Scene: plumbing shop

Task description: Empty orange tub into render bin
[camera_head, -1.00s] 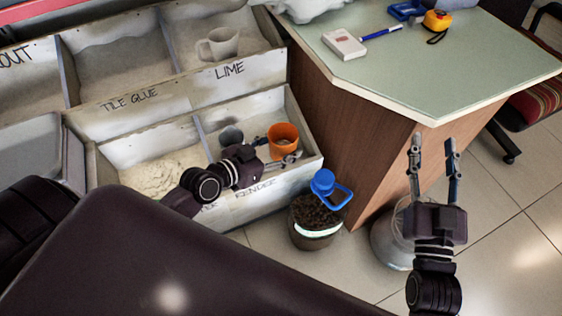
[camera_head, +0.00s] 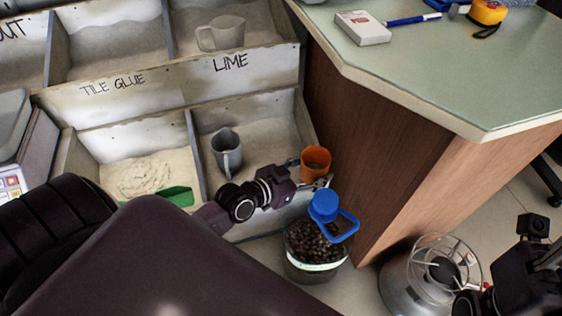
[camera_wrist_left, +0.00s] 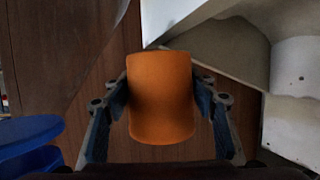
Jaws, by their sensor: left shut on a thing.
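The orange tub (camera_head: 315,163) is held by my left gripper (camera_head: 312,178) at the right edge of the render bin (camera_head: 270,140). It looks about upright in the head view, and its contents cannot be made out. In the left wrist view the tub (camera_wrist_left: 161,97) sits between the two fingers. The render bin is the front right compartment; its label is hidden now by my left arm. My right gripper (camera_head: 535,265) is at the lower right edge, partly cut off, and its fingers are unclear.
A grey jug (camera_head: 227,150) stands in the render bin. A green scoop (camera_head: 175,196) lies in the compartment to its left. The wooden counter (camera_head: 400,150) is close on the right. A gas burner (camera_head: 435,270) stands on the floor.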

